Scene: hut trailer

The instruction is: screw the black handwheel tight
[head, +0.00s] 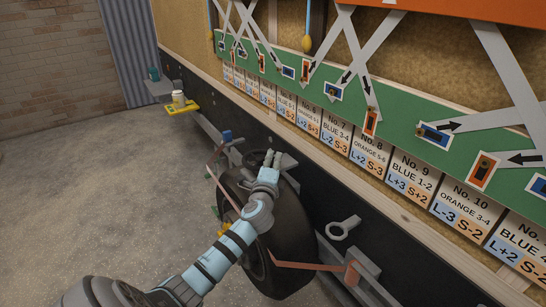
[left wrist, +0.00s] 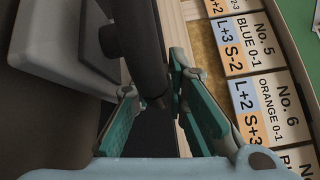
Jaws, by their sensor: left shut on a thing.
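The black handwheel (left wrist: 141,45) shows in the left wrist view as a dark, rounded bar running down between my fingers. My left gripper (head: 273,158) is at the dark lower side of the trailer, just above the top of the tyre. In the left wrist view its two teal-padded fingers (left wrist: 156,88) stand on either side of the bar, shut on it. My right gripper is not in view.
A black tyre (head: 289,240) is directly below my left gripper, with a reddish bar (head: 305,265) beside it. A grey ring-ended piece (head: 342,228) is at the right. A yellow tray (head: 184,107) with a pale jar (head: 178,98) is farther back. The floor at left is clear.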

